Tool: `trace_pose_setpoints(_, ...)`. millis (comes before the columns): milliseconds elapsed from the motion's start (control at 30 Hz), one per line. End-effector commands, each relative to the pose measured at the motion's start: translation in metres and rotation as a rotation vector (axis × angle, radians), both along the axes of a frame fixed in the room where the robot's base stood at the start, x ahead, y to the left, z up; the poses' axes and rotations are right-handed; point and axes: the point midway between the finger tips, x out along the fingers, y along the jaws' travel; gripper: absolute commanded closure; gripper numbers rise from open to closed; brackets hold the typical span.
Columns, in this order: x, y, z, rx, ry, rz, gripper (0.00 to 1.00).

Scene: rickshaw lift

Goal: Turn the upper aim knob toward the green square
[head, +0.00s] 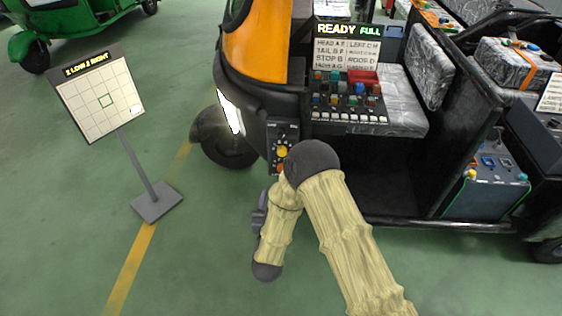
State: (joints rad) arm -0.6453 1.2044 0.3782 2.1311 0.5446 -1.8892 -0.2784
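The upper aim knob (282,151) is a yellow round knob on a small dark panel (294,131) at the rickshaw's front, beside the headlamp. A lower orange knob (280,168) sits just under it, partly hidden by my arm. The green square (106,101) is an outline near the middle of a white grid board (90,116) at left. A pale light patch (138,111) lies low and right of it; the board's sign reads "2 LOW 2 RIGHT". Part of my gripper (259,213) shows below the knobs, mostly behind my forearm; its fingers cannot be made out.
The black and orange rickshaw (258,45) fills the middle and right. Its seat holds a control box (347,95) under a sign reading "READY FULL". A blue-grey box (487,190) stands at right. Green floor (195,265) is clear between the board stand (157,201) and my arm.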

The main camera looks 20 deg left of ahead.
Motion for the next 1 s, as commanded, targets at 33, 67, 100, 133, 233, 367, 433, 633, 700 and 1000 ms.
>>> trace_pose_setpoints(33,-0.001,0.000,-0.001,0.000,-0.007,-0.003,0.46)
trace_pose_setpoints(67,-0.002,0.000,0.000,-0.001,-0.010,-0.003,0.46)
trace_pose_setpoints(100,-0.001,0.000,0.000,-0.001,-0.011,-0.004,0.46)
trace_pose_setpoints(133,-0.001,0.000,0.000,0.000,-0.009,-0.003,0.46)
trace_pose_setpoints(233,-0.001,0.000,0.000,0.000,-0.009,-0.003,0.46)
trace_pose_setpoints(367,0.000,0.000,0.001,0.000,-0.009,-0.003,0.46)
trace_pose_setpoints(433,0.003,0.001,0.001,0.001,-0.010,-0.004,0.46)
trace_pose_setpoints(633,0.026,0.006,0.002,0.002,-0.010,-0.006,0.46)
trace_pose_setpoints(700,0.038,0.009,0.002,0.002,-0.010,-0.006,0.46)
trace_pose_setpoints(1000,0.090,0.021,0.001,0.003,-0.011,-0.005,0.46)
